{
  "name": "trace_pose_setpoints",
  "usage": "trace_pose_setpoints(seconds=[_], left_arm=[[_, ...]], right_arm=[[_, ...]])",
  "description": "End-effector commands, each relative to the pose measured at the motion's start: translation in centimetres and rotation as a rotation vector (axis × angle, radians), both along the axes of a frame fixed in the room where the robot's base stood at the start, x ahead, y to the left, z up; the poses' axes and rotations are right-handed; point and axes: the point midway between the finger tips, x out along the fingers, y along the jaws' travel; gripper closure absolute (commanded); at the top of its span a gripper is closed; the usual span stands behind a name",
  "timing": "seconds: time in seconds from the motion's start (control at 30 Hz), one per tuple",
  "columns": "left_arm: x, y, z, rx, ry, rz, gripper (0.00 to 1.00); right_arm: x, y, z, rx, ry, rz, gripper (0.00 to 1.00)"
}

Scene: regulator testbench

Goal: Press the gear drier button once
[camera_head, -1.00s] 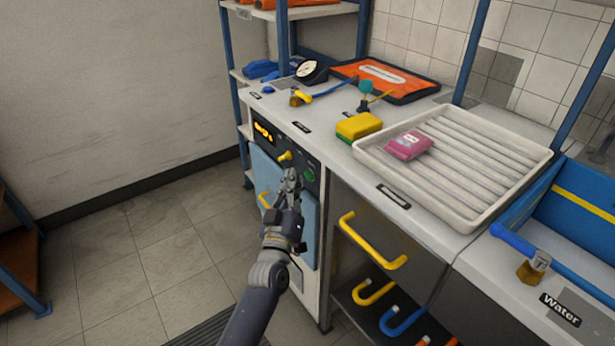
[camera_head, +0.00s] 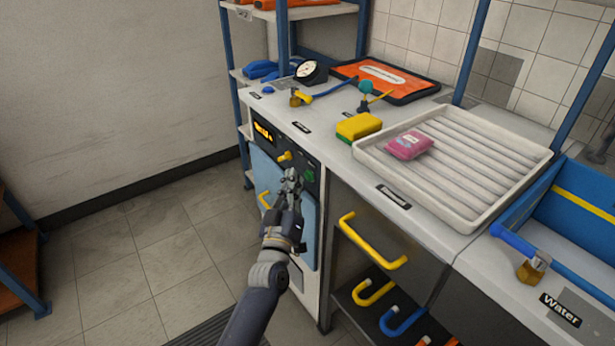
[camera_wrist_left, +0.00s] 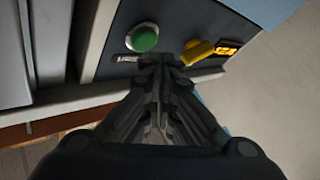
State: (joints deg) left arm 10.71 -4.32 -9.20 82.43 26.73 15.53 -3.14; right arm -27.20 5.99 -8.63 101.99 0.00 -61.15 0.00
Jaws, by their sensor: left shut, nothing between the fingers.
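The gear drier is the appliance with a light blue door (camera_head: 262,172) under the counter. Its dark control panel carries a green button (camera_head: 309,173), a yellow knob (camera_head: 285,156) and a lit display (camera_head: 263,132). In the left wrist view the green button (camera_wrist_left: 143,37) shows large and round, above and left of my fingertips, with the yellow knob (camera_wrist_left: 197,51) to their right. My left gripper (camera_head: 291,174) is shut and empty, in front of the panel and close to the button. I cannot tell whether it touches the panel. My right gripper is not in view.
A yellow drawer handle (camera_head: 372,243) sticks out right of the drier. On the counter are a yellow sponge (camera_head: 358,126), a white ribbed tray (camera_head: 463,165) and a pressure gauge (camera_head: 311,71). The floor (camera_head: 130,260) at left is clear.

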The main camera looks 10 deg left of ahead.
Motion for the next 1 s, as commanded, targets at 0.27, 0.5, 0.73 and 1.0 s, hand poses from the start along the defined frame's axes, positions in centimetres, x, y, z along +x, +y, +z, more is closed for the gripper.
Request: trace_pose_setpoints(seconds=[0.27,0.5,0.73,1.0], left_arm=[[0.56,-0.54,0.02,0.0,0.0,0.0,1.0],[0.6,-0.59,0.03,0.0,0.0,0.0,1.0],[0.66,-0.66,0.04,0.0,0.0,0.0,1.0],[0.88,-0.89,0.03,0.0,0.0,0.0,1.0]], right_arm=[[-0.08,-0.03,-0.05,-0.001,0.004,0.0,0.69],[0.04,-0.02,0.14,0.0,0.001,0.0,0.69],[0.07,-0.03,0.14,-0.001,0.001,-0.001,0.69],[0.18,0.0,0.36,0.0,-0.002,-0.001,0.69]])
